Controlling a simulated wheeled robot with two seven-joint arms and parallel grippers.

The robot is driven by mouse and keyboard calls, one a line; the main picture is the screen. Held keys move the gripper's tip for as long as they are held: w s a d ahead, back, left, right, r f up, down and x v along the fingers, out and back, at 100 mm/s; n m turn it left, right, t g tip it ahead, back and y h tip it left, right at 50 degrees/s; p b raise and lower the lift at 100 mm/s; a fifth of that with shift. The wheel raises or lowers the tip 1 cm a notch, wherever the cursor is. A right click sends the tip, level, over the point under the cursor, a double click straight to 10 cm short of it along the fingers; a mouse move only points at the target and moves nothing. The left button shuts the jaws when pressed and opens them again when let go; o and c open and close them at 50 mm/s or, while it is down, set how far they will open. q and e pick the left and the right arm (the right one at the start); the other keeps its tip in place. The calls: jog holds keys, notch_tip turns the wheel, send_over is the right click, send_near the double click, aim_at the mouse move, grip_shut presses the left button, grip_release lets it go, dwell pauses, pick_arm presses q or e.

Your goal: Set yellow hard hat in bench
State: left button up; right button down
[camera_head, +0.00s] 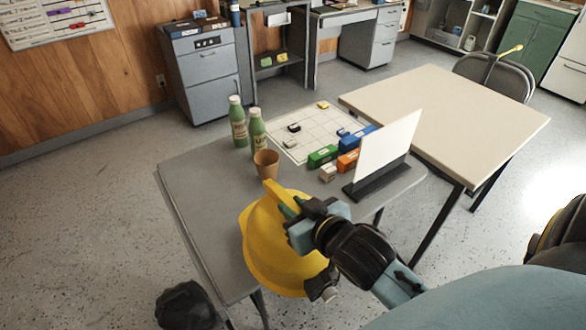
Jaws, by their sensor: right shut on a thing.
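The yellow hard hat (262,245) is tilted on its side at the front right part of the grey table (205,215). My right gripper (287,209) is shut on the upper rim of the hat, and its arm comes in from the lower right. The gripper covers part of the hat's right side. I cannot tell whether the hat touches the tabletop. No surface is clearly marked as the bench; the grey table and a cream table (450,115) are the near worktops. My left gripper is not in view.
Two green bottles (238,122), a brown cup (266,164), a white grid board (300,130), coloured boxes (348,160) and an upright white panel (385,152) stand on the grey table. Its left front is bare. The cream table is clear. A black object (185,305) is at lower left.

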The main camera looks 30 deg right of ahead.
jog(key=shift+s+f, duration=0.6)
jog(key=shift+s, duration=0.25)
jog(key=w+r+b+x, duration=0.1)
jog(key=r+x, duration=0.2)
jog(key=x, duration=1.5)
jog(key=shift+a, duration=0.3)
jog(key=shift+f, duration=0.1)
jog(key=c, duration=1.3)
grip_release()
jog(key=shift+o, duration=0.2)
